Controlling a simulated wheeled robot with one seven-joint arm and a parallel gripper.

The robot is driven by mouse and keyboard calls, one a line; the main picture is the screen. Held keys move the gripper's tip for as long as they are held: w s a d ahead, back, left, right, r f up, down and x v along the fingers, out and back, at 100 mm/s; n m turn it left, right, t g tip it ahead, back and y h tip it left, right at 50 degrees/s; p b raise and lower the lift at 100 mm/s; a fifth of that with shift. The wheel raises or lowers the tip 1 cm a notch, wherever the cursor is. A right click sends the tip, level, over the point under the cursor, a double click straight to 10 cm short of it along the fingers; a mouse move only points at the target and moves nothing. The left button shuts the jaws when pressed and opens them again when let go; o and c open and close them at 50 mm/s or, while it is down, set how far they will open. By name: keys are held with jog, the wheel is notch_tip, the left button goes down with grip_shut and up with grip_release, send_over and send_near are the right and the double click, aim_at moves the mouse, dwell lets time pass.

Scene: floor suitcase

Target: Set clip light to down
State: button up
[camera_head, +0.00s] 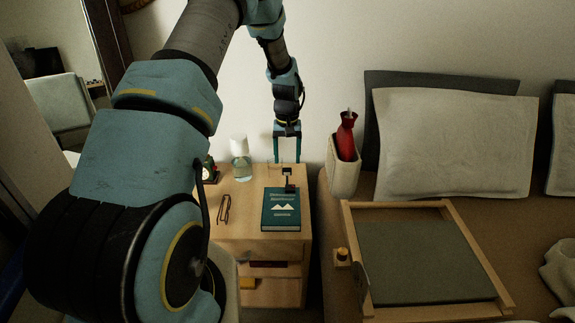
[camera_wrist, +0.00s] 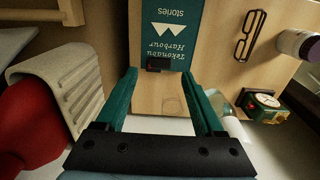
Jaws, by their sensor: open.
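The clip light (camera_head: 288,181) is a small dark piece at the back edge of a teal book (camera_head: 282,212) on the nightstand. In the wrist view the clip light (camera_wrist: 158,64) shows as a black block at the book's edge, between my fingertips in the picture. A thin part rises from it in the head view; its exact tilt is too small to tell. My gripper (camera_head: 287,160) points down behind the light, its teal fingers apart and empty. In the wrist view my gripper (camera_wrist: 160,76) is open, and I see no contact with the light.
On the nightstand (camera_head: 245,205) are glasses (camera_head: 224,209), a clock (camera_head: 209,170) and a clear bottle with a white top (camera_head: 241,160). At right, a bedside pocket (camera_head: 342,172) holds a red bottle (camera_head: 346,137). A wooden-framed tray (camera_head: 425,255) lies on the bed.

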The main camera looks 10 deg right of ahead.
jog(key=p, duration=0.1)
send_over(287, 179)
jog(key=s, duration=0.1)
jog(key=shift+s+a+f, duration=0.1)
jog(key=shift+f, duration=1.15)
jog(key=shift+s+f, duration=0.1)
jog(key=shift+f, duration=1.15)
grip_shut()
